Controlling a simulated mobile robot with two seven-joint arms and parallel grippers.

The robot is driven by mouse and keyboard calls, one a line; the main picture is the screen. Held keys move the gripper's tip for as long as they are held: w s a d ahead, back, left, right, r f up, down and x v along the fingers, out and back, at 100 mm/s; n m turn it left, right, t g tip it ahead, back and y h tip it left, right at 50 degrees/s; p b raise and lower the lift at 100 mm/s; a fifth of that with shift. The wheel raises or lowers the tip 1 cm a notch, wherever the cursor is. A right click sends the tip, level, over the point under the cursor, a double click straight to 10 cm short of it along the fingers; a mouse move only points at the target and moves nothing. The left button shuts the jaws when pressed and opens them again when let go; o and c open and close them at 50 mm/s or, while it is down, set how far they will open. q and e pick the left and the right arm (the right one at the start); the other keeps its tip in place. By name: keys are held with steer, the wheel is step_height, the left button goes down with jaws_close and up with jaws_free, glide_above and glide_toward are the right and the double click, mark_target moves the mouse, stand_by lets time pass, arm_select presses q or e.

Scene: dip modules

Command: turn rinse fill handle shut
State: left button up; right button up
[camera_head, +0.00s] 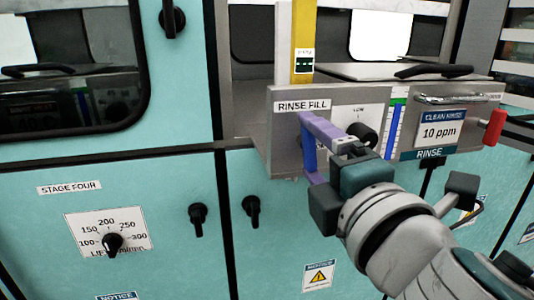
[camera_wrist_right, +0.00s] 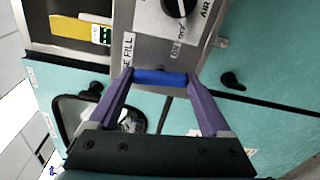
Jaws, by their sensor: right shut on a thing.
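The rinse fill handle (camera_head: 309,156) is a blue bar on the grey panel, below the "RINSE FILL" label (camera_head: 303,106). It hangs roughly vertical in the head view. In the right wrist view the blue handle (camera_wrist_right: 160,77) spans between the two purple fingertips. My right gripper (camera_head: 306,147) is shut on the handle, with one finger at its upper end and one at its lower end. The handle's mount on the panel is hidden behind the bar and fingers. My left gripper is not in view.
A black knob (camera_head: 363,133) sits on the panel just right of the handle, close to my gripper. A red-ended lever (camera_head: 494,126) juts out at the far right. Black knobs (camera_head: 198,216) are on the teal doors below. A yellow post (camera_head: 303,40) rises behind the panel.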

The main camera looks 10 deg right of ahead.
steer(key=shift+m, duration=0.7)
steer(key=o, duration=1.2)
steer(key=shift+c, duration=0.2)
steer(key=shift+s, duration=0.6)
steer(key=s+b, duration=0.2)
steer(key=s, duration=0.6)
steer(key=shift+s+d, duration=0.15)
steer(key=shift+s, duration=0.25)
